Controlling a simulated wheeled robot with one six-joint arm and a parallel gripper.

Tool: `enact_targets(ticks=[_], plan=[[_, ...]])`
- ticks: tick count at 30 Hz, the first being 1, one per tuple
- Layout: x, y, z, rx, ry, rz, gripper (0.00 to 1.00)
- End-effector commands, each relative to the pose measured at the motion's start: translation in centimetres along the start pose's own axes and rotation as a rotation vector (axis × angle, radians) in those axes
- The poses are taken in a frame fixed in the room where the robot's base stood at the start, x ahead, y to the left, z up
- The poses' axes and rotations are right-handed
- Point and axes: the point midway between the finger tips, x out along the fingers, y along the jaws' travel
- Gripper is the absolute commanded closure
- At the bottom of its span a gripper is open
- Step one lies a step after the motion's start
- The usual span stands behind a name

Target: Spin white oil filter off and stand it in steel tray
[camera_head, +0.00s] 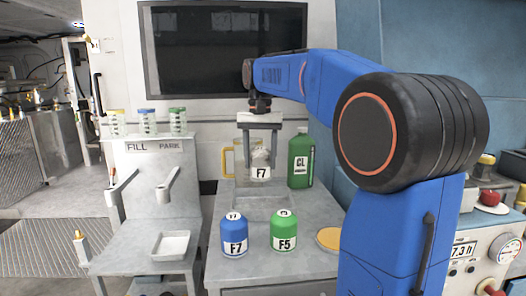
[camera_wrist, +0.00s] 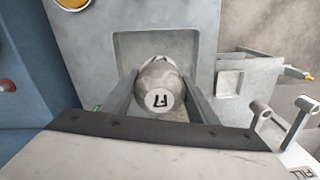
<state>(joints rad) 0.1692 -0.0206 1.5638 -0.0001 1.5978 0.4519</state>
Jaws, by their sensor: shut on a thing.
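The white oil filter (camera_head: 261,173), labelled F7, is held upright between the two fingers of my gripper (camera_head: 260,154). In the wrist view the filter (camera_wrist: 157,82) shows its pale dome and F7 label, with a finger on each side. The steel tray (camera_head: 240,205) is a shallow, rimmed square on the bench. In the head view it lies just below and in front of the filter. In the wrist view the tray (camera_wrist: 124,42) frames the filter from behind. I cannot tell whether the filter's base touches anything.
A blue F7 filter (camera_head: 234,236) and a green F5 filter (camera_head: 284,232) stand in front of the tray. A yellow-handled jug (camera_head: 227,162) and green bottle (camera_head: 301,162) stand behind.

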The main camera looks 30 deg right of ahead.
Motion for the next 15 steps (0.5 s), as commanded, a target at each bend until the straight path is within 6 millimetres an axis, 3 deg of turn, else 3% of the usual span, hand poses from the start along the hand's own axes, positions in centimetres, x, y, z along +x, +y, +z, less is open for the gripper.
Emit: enact_targets(ticks=[15], plan=[[3.6, 0.0, 0.0, 0.000, -0.001, 0.000, 0.78]])
